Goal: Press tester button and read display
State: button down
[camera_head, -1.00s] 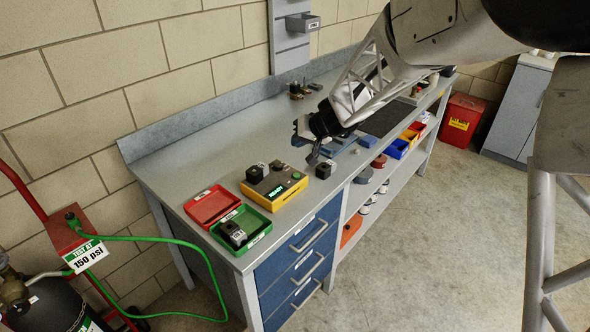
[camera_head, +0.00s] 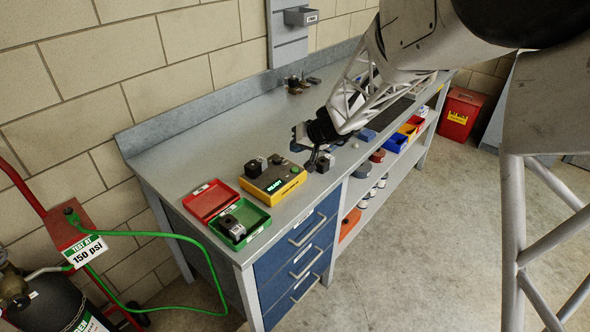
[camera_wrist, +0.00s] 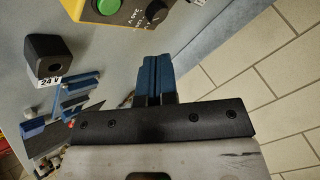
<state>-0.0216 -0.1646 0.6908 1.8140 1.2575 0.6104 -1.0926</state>
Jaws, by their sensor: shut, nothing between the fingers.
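The tester (camera_head: 274,178) is a yellow box with a dark top on the bench, with a green lit display (camera_head: 278,185) reading "READY". A black block sits on its top left. In the wrist view its green round button (camera_wrist: 108,6) and a black knob (camera_wrist: 157,12) show at the top edge. My gripper (camera_head: 312,165) is just right of the tester, above the bench; in the wrist view its blue fingers (camera_wrist: 154,78) are shut together and empty, apart from the button. A black cube marked "24 V" (camera_wrist: 46,58) stands on the bench; it also shows in the head view (camera_head: 324,162).
A red tray (camera_head: 209,201) and a green tray (camera_head: 262,219) holding a dark block stand left of the tester. Blue drawers (camera_head: 300,250) lie under the bench edge. A green hose (camera_head: 150,236) hangs at the left. Clear bench lies behind the tester.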

aim_at(297, 168)
jog(key=shift+f, duration=2.3)
jog(key=shift+f, duration=0.85)
dwell(1.5)
jog(key=shift+r, duration=0.85)
jog(key=shift+r, duration=0.1)
jog(key=shift+r, duration=2.4)
